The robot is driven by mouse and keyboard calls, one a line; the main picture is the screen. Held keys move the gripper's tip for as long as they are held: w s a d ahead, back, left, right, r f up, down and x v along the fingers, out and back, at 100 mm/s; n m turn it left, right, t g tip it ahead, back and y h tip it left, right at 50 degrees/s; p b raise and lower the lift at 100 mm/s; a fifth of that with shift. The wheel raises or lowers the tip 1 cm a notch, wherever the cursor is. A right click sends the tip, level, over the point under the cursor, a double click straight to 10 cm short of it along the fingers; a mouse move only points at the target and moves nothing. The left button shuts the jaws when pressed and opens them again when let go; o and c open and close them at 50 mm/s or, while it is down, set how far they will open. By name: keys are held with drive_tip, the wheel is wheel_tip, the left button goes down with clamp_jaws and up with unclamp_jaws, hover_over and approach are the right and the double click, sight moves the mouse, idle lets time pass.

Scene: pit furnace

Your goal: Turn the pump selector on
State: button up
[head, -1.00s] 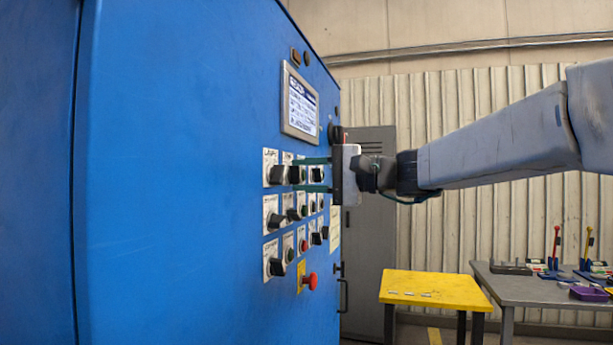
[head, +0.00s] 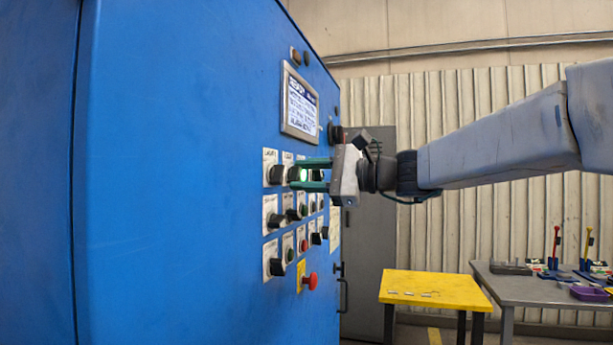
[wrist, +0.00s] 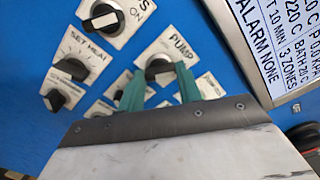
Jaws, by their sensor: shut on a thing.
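The pump selector is a dark knob on a white plate labelled PUMP (wrist: 160,66), high in the middle of the wrist view. In the head view it is the knob (head: 293,174) in the top row of the blue panel, partly behind my fingers. My gripper (head: 298,174) has its two green fingers around this knob, and it is shut on it. The gripper's pale body is rolled and tilted in the head view. In the wrist view the green fingers (wrist: 160,92) reach to either side of the knob. The knob's exact pointing is partly hidden.
Neighbouring selectors sit close by, including SET HEAT (wrist: 72,68) and a lights knob (head: 276,174). A display (head: 299,104) is above; it reads ALARM NONE. A red push button (head: 310,281) is lower down. A yellow table (head: 435,288) stands behind at right.

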idle(0.3)
drive_tip(key=o, duration=1)
drive_tip(key=v, duration=0.8)
drive_tip(key=shift+a, duration=0.1)
